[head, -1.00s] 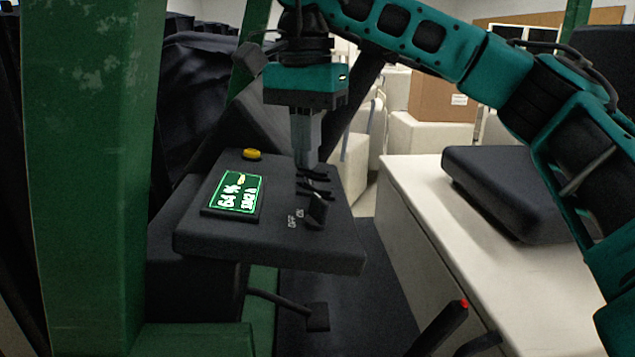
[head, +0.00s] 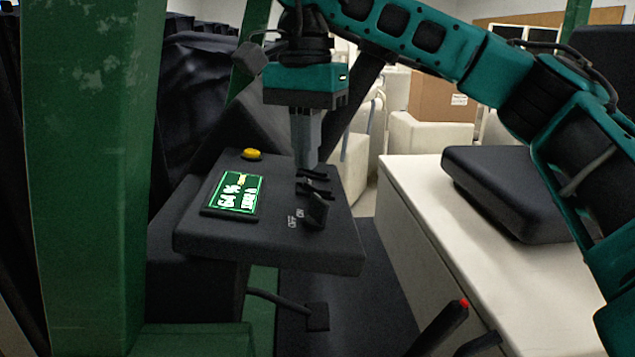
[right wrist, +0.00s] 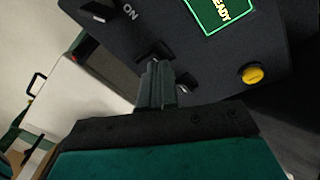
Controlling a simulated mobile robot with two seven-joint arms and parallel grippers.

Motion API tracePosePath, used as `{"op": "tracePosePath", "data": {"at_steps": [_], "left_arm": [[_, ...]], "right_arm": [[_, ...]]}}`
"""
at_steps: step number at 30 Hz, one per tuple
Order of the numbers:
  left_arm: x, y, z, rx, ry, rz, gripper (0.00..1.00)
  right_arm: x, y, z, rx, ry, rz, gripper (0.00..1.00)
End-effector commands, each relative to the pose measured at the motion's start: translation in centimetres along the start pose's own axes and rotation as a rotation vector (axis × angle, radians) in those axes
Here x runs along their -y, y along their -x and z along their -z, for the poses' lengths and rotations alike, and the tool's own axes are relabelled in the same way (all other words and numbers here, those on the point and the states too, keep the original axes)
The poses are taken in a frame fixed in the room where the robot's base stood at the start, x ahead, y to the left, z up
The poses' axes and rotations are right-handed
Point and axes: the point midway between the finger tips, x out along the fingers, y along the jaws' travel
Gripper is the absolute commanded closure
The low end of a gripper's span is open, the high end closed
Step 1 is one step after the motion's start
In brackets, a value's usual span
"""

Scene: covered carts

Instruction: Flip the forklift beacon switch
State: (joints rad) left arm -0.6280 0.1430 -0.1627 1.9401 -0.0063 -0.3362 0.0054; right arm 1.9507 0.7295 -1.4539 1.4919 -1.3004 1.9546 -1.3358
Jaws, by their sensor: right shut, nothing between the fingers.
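The dark control panel (head: 270,250) carries a row of black switches. The nearest rocker (head: 316,210) stands beside white OFF and ON lettering and also shows in the right wrist view (right wrist: 103,10). A middle switch (head: 314,188) and a far switch (head: 313,174) sit behind it. I cannot read which one is the beacon switch. My right gripper (head: 307,167) is shut and empty, pointing down close by the far switch. In the right wrist view its fingertips (right wrist: 158,75) are between the middle switch (right wrist: 153,50) and the far switch (right wrist: 187,80); contact is unclear. My left gripper is not in view.
A lit green display (head: 234,193) and a yellow button (head: 252,154) are on the panel's left. A green post (head: 85,180) stands at left. A red-tipped lever (head: 440,325) is in front, and a dark seat cushion (head: 510,190) lies on a white body at right.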

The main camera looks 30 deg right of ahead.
Motion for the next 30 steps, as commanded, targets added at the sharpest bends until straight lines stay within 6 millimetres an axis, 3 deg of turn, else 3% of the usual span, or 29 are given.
{"op": "tracePosePath", "data": {"at_steps": [30], "left_arm": [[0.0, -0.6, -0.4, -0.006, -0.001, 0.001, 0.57]], "right_arm": [[0.0, -1.4, 0.0, 0.0, 0.0, 0.0, 1.0]]}}
